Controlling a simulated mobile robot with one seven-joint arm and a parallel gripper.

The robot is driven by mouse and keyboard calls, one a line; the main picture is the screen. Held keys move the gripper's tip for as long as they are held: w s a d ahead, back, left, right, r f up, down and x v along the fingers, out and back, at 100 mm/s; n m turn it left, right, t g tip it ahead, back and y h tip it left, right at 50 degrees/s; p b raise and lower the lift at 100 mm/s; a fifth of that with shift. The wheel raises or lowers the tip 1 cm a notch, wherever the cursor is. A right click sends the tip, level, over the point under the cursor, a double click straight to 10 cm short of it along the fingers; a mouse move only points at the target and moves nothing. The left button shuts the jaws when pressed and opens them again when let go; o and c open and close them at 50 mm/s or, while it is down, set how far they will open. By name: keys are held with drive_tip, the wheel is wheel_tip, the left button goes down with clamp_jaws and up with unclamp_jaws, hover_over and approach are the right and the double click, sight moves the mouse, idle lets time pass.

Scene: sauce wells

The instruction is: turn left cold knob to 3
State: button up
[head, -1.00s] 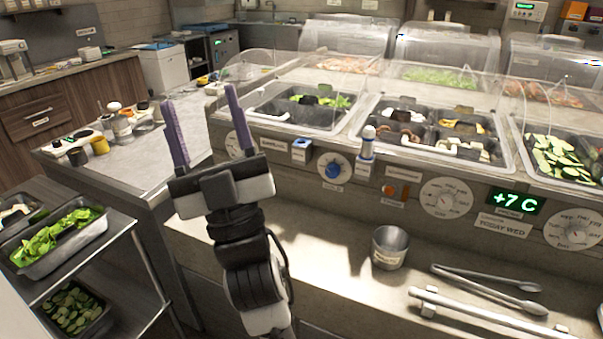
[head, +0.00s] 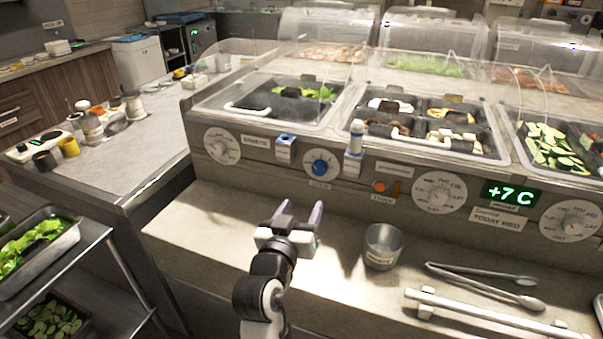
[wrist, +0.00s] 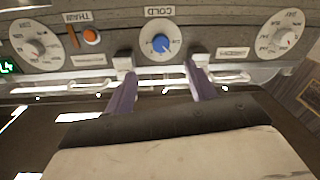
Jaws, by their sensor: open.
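The cold knob (head: 320,168) is a blue knob on a round white dial, set in the counter's front panel left of the orange thaw switch (head: 380,187). It also shows in the wrist view (wrist: 161,43), top centre, under the label COLD. The numbers round it are too small to read, so its setting cannot be told. My gripper (head: 299,210) is open and empty, its two purple fingers pointing at the panel, below and slightly left of the knob. In the wrist view the fingertips (wrist: 160,68) lie either side of the knob's line, apart from it.
A metal cup (head: 382,246) stands on the ledge right of my gripper; tongs (head: 485,283) and a bar handle (head: 490,310) lie beyond. The ledge's left part is clear.

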sight(318, 172)
drive_tip(key=p+x, duration=0.3)
drive_tip(key=x, duration=0.9)
drive_tip(key=shift+r, duration=0.15)
drive_tip(key=shift+w+d, duration=0.2)
drive_tip(key=shift+w, duration=0.45)
drive_tip(key=c, duration=1)
drive_tip(key=shift+o, duration=0.2)
